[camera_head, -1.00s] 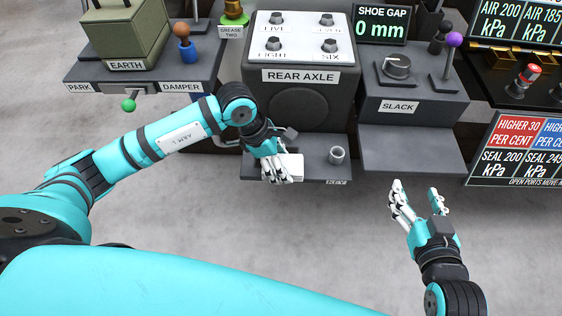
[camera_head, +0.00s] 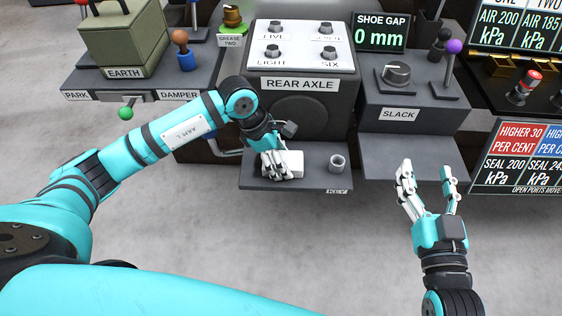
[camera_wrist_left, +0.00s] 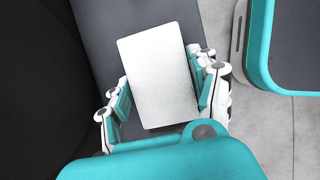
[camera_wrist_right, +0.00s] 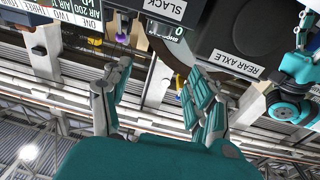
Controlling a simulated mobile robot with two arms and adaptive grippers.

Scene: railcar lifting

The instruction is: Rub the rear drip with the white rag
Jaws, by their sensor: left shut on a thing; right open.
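The white rag (camera_head: 290,162) is a pale rectangular block at the dark shelf below the rear axle panel. In the left wrist view the rag (camera_wrist_left: 160,75) lies between the fingers of my left gripper (camera_wrist_left: 163,100). My left gripper (camera_head: 278,170) is shut on it, at or just above the shelf; I cannot tell if the rag touches the surface. My right gripper (camera_head: 427,190) is open and empty, in front of the slack console's lower shelf. It also shows open in the right wrist view (camera_wrist_right: 155,105). I cannot make out the rear drip.
The rear axle panel (camera_head: 302,60) rises behind. The slack console (camera_head: 412,140) stands to the right, the earth and damper console (camera_head: 145,80) to the left. The floor in front is clear.

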